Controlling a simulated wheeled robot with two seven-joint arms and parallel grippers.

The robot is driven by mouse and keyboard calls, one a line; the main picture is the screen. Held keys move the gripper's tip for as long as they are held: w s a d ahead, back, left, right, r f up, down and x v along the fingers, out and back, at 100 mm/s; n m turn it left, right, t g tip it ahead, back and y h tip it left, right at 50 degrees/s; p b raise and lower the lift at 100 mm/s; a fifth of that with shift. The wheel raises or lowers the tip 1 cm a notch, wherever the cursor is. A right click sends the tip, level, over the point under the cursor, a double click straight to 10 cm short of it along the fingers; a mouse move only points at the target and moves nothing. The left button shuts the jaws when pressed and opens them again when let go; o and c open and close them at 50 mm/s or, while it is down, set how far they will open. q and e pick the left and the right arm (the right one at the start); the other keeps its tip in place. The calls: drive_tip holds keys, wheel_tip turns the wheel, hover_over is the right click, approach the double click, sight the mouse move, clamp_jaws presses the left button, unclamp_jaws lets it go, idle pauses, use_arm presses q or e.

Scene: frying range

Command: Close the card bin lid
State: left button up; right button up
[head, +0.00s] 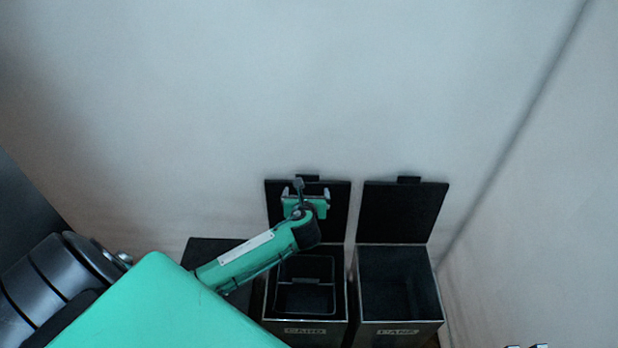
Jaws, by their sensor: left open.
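The card bin (305,331) stands against the wall, and its label appears to read CARD. Its black lid (337,222) is raised, leaning back upright near the wall, and the bin's mouth is open with a dark inner liner visible. My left gripper (306,190) is open and empty, in front of the upper part of the raised lid. I cannot tell whether it touches the lid. My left forearm passes over the bin's left side and hides part of it. Two small dark tips at the bottom right edge look like my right gripper (527,346), mostly cut off.
A cans bin (400,333) stands just right of the card bin, its lid (403,211) also raised. A dark bin top (212,246) is at the left, partly behind my arm. The wall corner is close on the right.

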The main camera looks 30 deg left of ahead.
sight(308, 178)
use_arm(q)
drive_tip(key=x, duration=1.1)
drive_tip(key=shift+w+f, duration=0.1)
drive_tip(key=shift+f, duration=0.05)
drive_tip(key=c, duration=1.4)
drive_tip(key=shift+f, duration=0.1)
